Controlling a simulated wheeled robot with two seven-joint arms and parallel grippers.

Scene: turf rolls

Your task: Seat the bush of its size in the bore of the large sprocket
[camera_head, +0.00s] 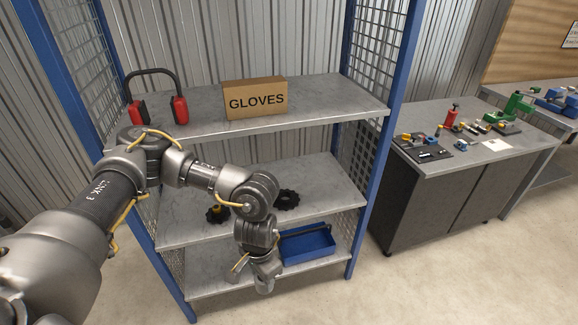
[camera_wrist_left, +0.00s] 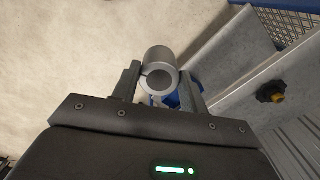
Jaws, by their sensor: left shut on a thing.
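My left gripper (camera_head: 265,283) is in front of the lower shelves, low in the head view. In the left wrist view its fingers (camera_wrist_left: 160,88) are shut on a grey, hollow cylindrical bush (camera_wrist_left: 160,62), whose open end shows. The bush is held in the air, clear of the shelves. A black toothed sprocket (camera_head: 289,198) lies on the middle shelf, right of my wrist. A second dark toothed part with a yellow centre (camera_head: 217,213) sits left of it, partly hidden by my arm; a similar part (camera_wrist_left: 270,92) shows in the wrist view. My right gripper is not seen.
A blue bin (camera_head: 306,246) stands on the bottom shelf (camera_head: 215,280), close behind my gripper. A GLOVES box (camera_head: 255,98) and red ear defenders (camera_head: 180,109) are on the top shelf. Blue rack posts (camera_head: 372,150) bound the sides. A bench (camera_head: 400,115) with tools stands right.

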